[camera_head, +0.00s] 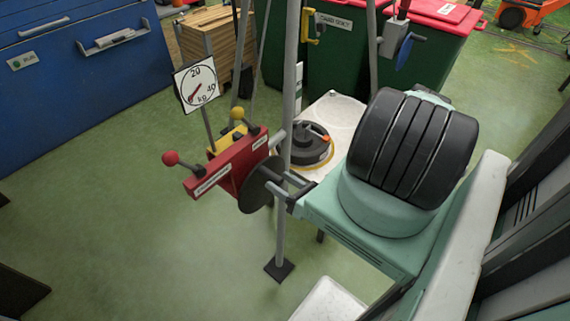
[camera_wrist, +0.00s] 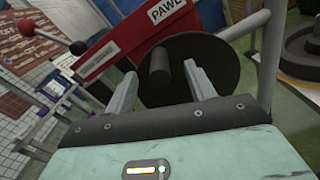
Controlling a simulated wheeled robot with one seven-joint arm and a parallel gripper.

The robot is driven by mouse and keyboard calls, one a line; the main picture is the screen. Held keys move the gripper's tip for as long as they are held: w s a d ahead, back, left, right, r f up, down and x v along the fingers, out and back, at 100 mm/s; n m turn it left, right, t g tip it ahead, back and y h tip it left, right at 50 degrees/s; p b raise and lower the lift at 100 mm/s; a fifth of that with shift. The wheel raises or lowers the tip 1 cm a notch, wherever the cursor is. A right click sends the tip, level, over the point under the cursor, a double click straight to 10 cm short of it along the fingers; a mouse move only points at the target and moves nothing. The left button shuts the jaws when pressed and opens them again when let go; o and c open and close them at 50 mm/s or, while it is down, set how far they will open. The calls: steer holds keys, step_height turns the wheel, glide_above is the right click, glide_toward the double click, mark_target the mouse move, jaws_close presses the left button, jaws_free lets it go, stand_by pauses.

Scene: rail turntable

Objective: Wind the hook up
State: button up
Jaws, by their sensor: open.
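A red winch housing (camera_head: 228,175) with white labels stands on a grey tripod frame, with a dark round disc (camera_head: 262,184) on its near side. A red-knobbed lever (camera_head: 172,159) and a yellow-knobbed lever (camera_head: 238,114) stick out of it. In the wrist view the dark disc (camera_wrist: 205,60) carries a short dark peg (camera_wrist: 159,66). My gripper (camera_head: 277,180) is open at the disc. In the wrist view its fingers (camera_wrist: 160,75) lie either side of the peg; I cannot tell whether they touch it. I cannot make out the hook.
A dial marked in kg (camera_head: 196,85) stands behind the winch. A black round weight (camera_head: 305,150) sits on a white plate (camera_head: 345,112) behind the tripod leg (camera_head: 280,235). A blue cabinet (camera_head: 75,75) and green bins (camera_head: 335,55) stand at the back. Green floor lies clear at left.

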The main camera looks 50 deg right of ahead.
steer(key=shift+s+p, duration=0.3)
steer(key=shift+s, duration=2.25)
